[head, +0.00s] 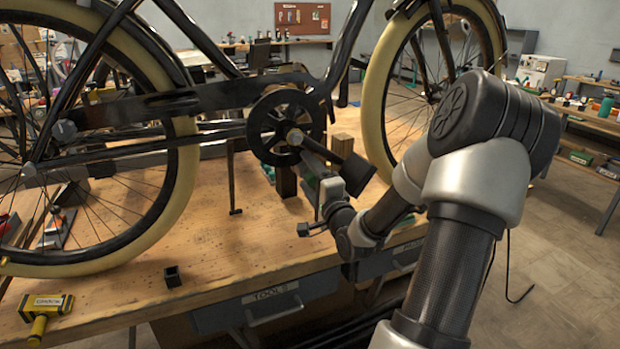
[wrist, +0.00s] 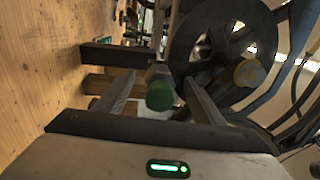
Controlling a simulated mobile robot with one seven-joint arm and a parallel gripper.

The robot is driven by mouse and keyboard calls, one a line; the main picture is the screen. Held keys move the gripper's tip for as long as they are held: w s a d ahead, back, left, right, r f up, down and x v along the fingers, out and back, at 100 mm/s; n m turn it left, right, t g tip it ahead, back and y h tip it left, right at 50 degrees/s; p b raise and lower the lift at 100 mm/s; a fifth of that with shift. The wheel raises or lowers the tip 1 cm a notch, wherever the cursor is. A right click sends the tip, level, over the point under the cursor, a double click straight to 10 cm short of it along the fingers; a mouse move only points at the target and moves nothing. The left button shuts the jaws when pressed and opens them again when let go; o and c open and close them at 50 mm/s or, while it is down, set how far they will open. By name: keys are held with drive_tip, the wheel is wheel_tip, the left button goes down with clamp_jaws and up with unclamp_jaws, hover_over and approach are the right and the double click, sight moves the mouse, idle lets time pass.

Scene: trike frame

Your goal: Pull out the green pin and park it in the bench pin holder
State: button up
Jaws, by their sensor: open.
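The green pin (wrist: 160,96) shows its round green end in the wrist view, seated in a grey fitting close to the bike's crank. My gripper (wrist: 158,88) is open, with one finger on each side of the green end and visible gaps between. In the head view my gripper (head: 322,208) is beside the crank and pedal, and I cannot make out the pin clearly there. A small black open-topped block (head: 172,276), which looks like the bench pin holder, stands on the bench near its front edge. Its opening looks empty.
The bike's chainring (head: 286,127) and pedal (head: 358,174) are close to my gripper. Wooden blocks (head: 286,181) stand under the frame. A yellow tool (head: 45,307) lies at the bench's front left. Bare bench top (head: 235,250) lies between the holder and crank.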

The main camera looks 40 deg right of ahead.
drive_tip(key=p+v, duration=1)
drive_tip(key=v, duration=0.7)
drive_tip(key=shift+s, duration=0.25)
